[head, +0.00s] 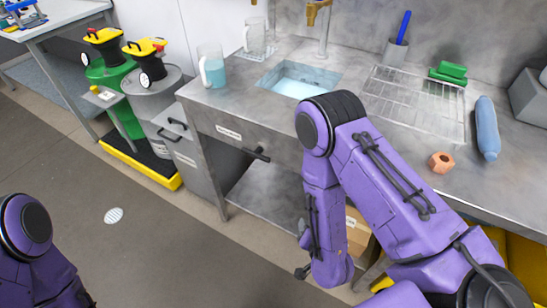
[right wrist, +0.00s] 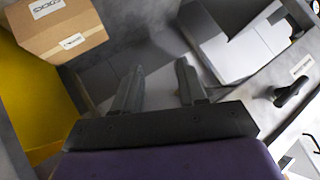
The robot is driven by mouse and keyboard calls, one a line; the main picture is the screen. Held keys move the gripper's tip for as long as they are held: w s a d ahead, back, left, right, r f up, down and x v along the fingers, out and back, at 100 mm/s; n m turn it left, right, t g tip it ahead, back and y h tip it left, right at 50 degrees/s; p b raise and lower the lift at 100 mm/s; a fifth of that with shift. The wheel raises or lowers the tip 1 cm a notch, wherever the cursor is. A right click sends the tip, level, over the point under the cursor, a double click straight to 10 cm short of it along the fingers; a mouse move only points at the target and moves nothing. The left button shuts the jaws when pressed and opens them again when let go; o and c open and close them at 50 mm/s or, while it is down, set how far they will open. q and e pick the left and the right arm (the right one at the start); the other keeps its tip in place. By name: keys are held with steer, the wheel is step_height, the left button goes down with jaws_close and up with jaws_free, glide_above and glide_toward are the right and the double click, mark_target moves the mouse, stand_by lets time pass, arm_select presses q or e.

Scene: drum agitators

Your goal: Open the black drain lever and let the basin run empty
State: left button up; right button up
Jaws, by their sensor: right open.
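The black drain lever (head: 257,154) sticks out from the front of the steel counter, below the basin. It also shows at the right edge of the right wrist view (right wrist: 291,90). The basin (head: 298,80) is set in the countertop and holds pale blue water. My right gripper (head: 302,271) hangs low in front of the counter, mostly hidden behind its own arm. In the right wrist view its two fingers (right wrist: 160,68) are apart with nothing between them, to the left of the lever and not touching it. Of my left arm only purple links show; its gripper is out of view.
A brass tap (head: 318,14) stands behind the basin. A cardboard box (right wrist: 58,30) is below.

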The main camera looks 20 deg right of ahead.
steer(key=w+a+r+m+t+y+b, duration=0.1)
steer(key=w+a+r+m+t+b, duration=0.1)
steer(key=w+a+r+m+t, duration=0.6)
steer(key=t+b, duration=0.1)
glide_toward(255, 153)
steer(key=w, duration=0.3)
steer(key=w+p, duration=0.1)
steer(key=w, duration=0.2)
steer(key=w+p, duration=0.1)
steer(key=w, duration=0.3)
steer(key=shift+d, duration=0.4)
arm_select(q)
step_height(255, 153, down, 2)
steer(key=shift+a+f, duration=0.15)
steer(key=shift+f, duration=0.05)
arm_select(e)
jaws_close()
